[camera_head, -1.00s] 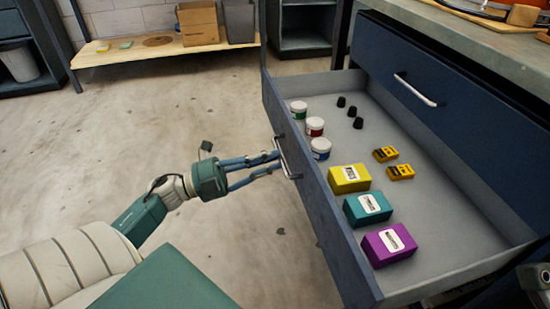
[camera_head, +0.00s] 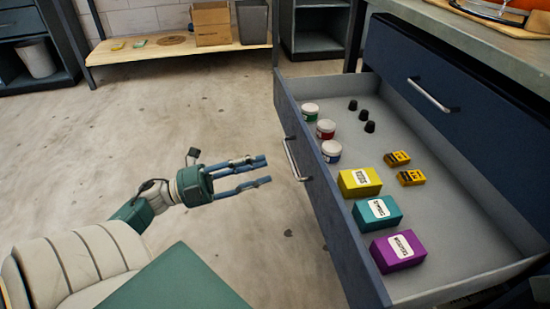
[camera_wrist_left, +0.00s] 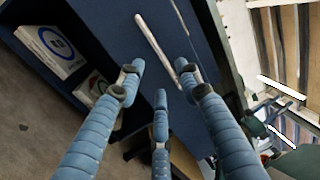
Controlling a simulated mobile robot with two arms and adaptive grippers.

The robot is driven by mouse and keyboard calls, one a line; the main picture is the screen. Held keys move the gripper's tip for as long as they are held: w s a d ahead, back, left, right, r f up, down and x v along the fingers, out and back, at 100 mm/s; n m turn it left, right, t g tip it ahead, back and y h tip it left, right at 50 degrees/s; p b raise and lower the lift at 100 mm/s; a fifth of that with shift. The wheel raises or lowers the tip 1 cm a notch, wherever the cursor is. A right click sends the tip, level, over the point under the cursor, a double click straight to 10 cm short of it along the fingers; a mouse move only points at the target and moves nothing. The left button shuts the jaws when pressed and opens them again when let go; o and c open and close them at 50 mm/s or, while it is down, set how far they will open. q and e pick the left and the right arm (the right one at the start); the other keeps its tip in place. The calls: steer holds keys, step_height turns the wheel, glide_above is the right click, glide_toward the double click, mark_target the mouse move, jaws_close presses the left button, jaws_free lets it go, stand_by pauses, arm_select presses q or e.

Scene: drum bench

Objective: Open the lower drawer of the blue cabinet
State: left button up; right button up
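The blue cabinet (camera_head: 385,52) stands at the right in the head view. Its lower drawer (camera_head: 308,171) is pulled well out, with its contents in plain sight. The drawer's silver handle (camera_head: 294,159) is on its front face, and a silver handle also shows in the left wrist view (camera_wrist_left: 155,42). My left gripper (camera_head: 268,170) is to the left of this handle, apart from it, with its fingers spread and nothing between them. The spread fingers also show in the left wrist view (camera_wrist_left: 158,85). My right gripper cannot be made out.
The drawer holds several jars and boxes, among them a yellow box (camera_head: 360,182), a teal box (camera_head: 377,212) and a purple box (camera_head: 398,250). The upper drawer (camera_head: 455,95) is shut. A low wooden shelf (camera_head: 180,49) stands at the back. Open floor lies left of the drawer.

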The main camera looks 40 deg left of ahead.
arm_select(q)
steer(key=v, duration=0.6)
steer(key=shift+w, duration=0.1)
stand_by(0.4)
